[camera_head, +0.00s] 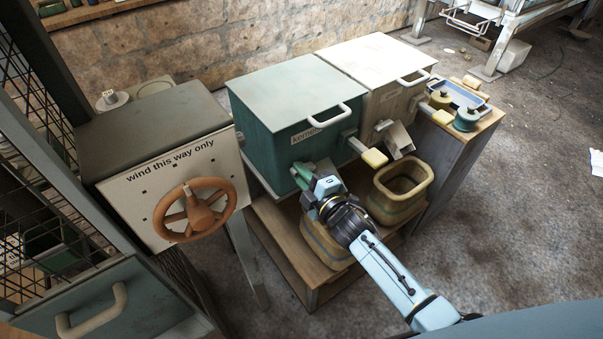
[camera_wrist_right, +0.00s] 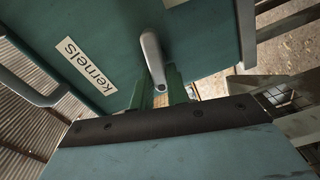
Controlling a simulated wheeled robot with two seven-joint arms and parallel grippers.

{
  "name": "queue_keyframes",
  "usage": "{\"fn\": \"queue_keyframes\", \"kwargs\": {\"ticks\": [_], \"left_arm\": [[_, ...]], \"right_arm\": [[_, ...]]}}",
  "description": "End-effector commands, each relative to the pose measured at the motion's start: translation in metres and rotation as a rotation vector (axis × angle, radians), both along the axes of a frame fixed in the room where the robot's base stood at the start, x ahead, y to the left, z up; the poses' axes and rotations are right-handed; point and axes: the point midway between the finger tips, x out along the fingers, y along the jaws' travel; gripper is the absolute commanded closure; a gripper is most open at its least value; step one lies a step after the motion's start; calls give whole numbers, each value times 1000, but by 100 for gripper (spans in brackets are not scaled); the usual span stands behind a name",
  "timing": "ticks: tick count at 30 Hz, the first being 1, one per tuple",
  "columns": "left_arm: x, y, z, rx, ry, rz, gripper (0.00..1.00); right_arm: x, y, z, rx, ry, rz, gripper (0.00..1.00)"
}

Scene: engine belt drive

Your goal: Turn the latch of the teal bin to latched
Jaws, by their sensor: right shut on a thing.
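The teal bin (camera_head: 290,95), labelled "kernels", stands on a wooden stand with its lid closed. In the right wrist view, its front (camera_wrist_right: 110,45) fills the upper left. A grey lever, the latch (camera_wrist_right: 152,55), is on that front beside the label. My right gripper (camera_head: 302,176) is at the bin's lower front. In the wrist view its green fingers (camera_wrist_right: 163,90) are shut on the latch's end. In the head view the latch is hidden behind the gripper. My left gripper is not in view.
A cream bin (camera_head: 385,65) stands to the right, with a chute (camera_head: 397,139) below it. An open basket (camera_head: 402,183) sits beneath, and another basket (camera_head: 322,240) is partly behind my right arm. A crank box with an orange wheel (camera_head: 195,210) stands left.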

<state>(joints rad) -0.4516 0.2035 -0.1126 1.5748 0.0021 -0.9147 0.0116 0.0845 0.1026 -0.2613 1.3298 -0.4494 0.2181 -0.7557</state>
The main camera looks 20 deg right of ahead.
Motion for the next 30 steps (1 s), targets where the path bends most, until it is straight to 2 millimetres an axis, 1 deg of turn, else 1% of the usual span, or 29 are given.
{"fn": "queue_keyframes", "kwargs": {"ticks": [1, 6, 13, 30], "left_arm": [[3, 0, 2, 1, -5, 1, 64], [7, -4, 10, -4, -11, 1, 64], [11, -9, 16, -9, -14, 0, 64], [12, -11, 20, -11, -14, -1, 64]], "right_arm": [[-1, 0, -3, -35, -10, 0, 100], [-1, 0, -4, -135, -47, 0, 100], [-1, 0, -6, -220, -78, 0, 100], [-1, 0, -6, -255, -89, 0, 100]]}}
